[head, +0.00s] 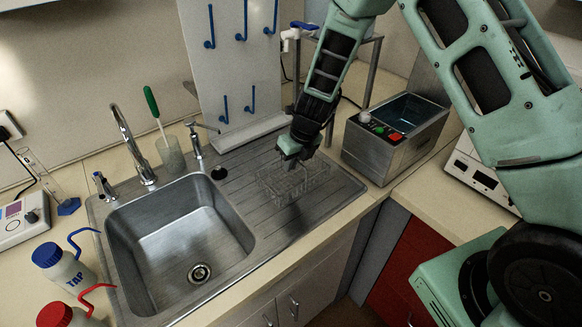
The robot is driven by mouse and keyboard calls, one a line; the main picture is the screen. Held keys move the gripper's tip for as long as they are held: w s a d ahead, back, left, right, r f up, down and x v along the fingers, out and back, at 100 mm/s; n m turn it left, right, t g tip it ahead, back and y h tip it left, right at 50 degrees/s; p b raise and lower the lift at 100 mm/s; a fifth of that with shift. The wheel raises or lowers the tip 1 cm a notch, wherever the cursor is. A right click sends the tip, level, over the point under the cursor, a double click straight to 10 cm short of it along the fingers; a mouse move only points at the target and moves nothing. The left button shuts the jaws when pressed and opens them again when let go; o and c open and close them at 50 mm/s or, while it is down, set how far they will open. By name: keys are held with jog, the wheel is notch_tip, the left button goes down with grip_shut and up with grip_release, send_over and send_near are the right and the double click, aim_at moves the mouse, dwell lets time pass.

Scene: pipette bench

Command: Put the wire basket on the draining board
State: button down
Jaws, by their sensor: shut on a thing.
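The wire basket (309,186) is a small, thin-wired basket over the right part of the draining board (325,203), the ridged metal area right of the sink bowl. The arm and gripper cover part of the basket's back edge. I cannot tell whether the basket's underside touches the board or hangs just above it.
The sink bowl (180,240) lies left of the board. A white peg rack (233,70) stands behind it. A metal water bath (395,135) stands close on the right. Wash bottles (64,267) stand at the front left. The board's front strip is clear.

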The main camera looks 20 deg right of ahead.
jog(key=shift+f, duration=0.95)
jog(key=shift+f, duration=0.15)
jog(key=c, duration=1.6)
grip_release()
jog(key=shift+r, duration=0.2)
